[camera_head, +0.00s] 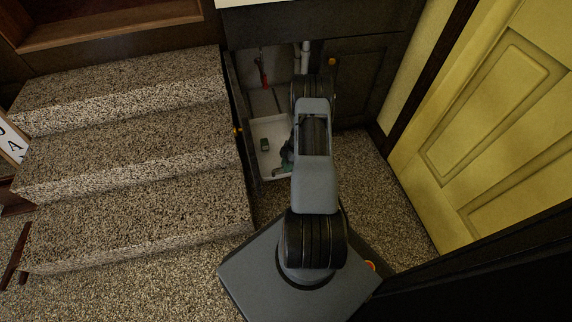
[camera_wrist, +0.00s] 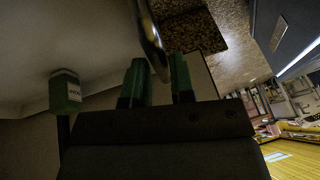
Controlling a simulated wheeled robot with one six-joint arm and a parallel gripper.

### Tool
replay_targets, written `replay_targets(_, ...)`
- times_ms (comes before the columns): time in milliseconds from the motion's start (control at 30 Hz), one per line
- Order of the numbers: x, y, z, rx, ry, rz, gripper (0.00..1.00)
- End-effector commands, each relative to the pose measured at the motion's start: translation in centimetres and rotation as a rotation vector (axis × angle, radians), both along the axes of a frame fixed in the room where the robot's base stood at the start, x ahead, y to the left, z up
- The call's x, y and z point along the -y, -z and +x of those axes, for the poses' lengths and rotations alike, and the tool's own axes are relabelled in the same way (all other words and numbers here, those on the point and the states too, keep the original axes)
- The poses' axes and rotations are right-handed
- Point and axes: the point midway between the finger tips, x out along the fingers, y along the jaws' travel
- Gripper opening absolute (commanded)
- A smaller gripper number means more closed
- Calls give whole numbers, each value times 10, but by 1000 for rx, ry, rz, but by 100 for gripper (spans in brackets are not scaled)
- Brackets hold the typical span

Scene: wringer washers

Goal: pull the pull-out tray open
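The pull-out tray (camera_head: 270,128) is a pale shallow tray low in the dark under-sink cabinet, and it stands partly out through the open doorway. Its near end is partly hidden behind my arm. My gripper (camera_head: 283,168) is at that near end, with its green fingertips only partly showing. The pale inside of the tray (camera_wrist: 60,35) shows at the left.
A small green container (camera_head: 265,145) is in the tray; a green labelled bottle (camera_wrist: 65,92) shows in the wrist view. A red-handled item (camera_head: 263,75) is inside the cabinet. Speckled steps (camera_head: 130,150) stand close on the left, a yellow door (camera_head: 490,110) on the right.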

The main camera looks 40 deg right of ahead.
Motion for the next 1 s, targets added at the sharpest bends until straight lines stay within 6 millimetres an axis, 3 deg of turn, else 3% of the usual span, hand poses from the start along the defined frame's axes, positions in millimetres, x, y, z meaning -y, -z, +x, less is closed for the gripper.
replay_targets(200, 0, 0, 0, 0, -1, 0, 42)
replay_targets(533, 4, -8, 1, 2, 2, -1, 42)
replay_targets(1000, 41, -90, 0, 2, 2, -1, 42)
